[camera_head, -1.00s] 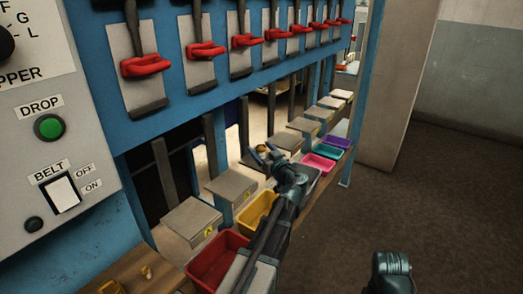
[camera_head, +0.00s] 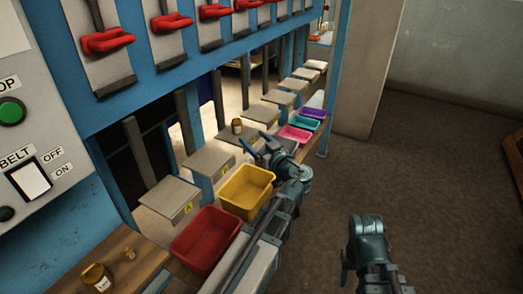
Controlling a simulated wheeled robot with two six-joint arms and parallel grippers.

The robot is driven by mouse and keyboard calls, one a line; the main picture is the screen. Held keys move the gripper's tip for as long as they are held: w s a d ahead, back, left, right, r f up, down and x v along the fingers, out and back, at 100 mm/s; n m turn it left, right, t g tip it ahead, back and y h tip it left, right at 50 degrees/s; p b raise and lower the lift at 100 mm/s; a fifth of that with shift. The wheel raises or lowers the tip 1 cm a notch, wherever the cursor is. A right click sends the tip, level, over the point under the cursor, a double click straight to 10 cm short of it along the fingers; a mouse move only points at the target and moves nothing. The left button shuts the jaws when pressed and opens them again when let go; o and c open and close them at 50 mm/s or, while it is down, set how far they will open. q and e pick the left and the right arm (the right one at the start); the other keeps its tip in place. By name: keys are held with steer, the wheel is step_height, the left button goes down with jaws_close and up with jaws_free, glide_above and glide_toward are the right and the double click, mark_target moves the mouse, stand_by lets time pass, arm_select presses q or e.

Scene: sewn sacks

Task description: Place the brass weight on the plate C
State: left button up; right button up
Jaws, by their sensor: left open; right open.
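A brass weight (camera_head: 237,127) stands upright on the third grey plate (camera_head: 226,137) counted from the near end. I cannot read that plate's letter. My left gripper (camera_head: 257,146) is open and empty, just to the right of the weight and below it in the picture, with a small gap between them. The gripper and arm hide part of the plate's front. My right gripper (camera_head: 350,268) hangs low over the floor at the lower right, far from the plates. Its fingers are hardly visible.
Two more brass weights, a larger (camera_head: 97,277) and a smaller (camera_head: 129,253), stand on the wooden bench. A red bin (camera_head: 206,240), a yellow bin (camera_head: 246,188) and further bins line the plates' front. Red-handled levers (camera_head: 107,41) are above. Floor at right is clear.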

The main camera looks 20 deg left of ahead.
arm_select(q)
steer(key=s+d+f+m+g+h, duration=0.35)
steer(key=s+d+f, duration=0.2)
steer(key=f, duration=0.25)
steer(key=s+d+f+m+g+h, duration=0.2)
steer(key=s+d+f+m+h, duration=0.2)
steer(key=d+f, duration=0.35)
steer(key=s+d+f+m+g+h, duration=0.4)
steer(key=s+d+f+m+h, duration=0.2)
steer(key=s+d, duration=0.5)
steer(key=d+m, duration=0.1)
steer(key=d, duration=0.2)
steer(key=shift+s+f+m, duration=0.2)
steer(key=shift+m, duration=0.15)
steer(key=shift+r+g, duration=0.15)
steer(key=shift+g, duration=0.1)
step_height(320, 180, up, 16)
steer(key=p, duration=1.6)
steer(key=shift+f, duration=0.3)
steer(key=shift+c, duration=0.2)
